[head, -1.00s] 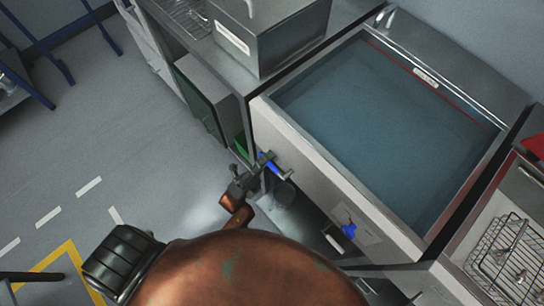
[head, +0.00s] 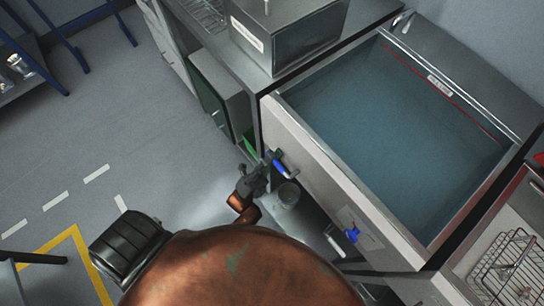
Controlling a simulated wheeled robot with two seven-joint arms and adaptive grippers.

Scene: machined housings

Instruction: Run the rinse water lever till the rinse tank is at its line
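The rinse tank (head: 335,170) is a large steel basin of bluish water (head: 400,140). A red line (head: 455,94) with a small white label runs along its far inner wall. The water surface lies close below this line; the exact gap is hard to judge. A blue lever (head: 286,170) sticks out from the tank's front panel near its left end. My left gripper (head: 264,172) is dark grey and is at this lever, touching or nearly touching it. Its fingers are too small and dark to tell open from shut. My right gripper is not in view.
A second blue handle (head: 352,234) sits lower right on the front panel beside a pale label. A steel box (head: 290,38) stands on the counter left of the tank. A wire basket (head: 505,268) is at the right.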

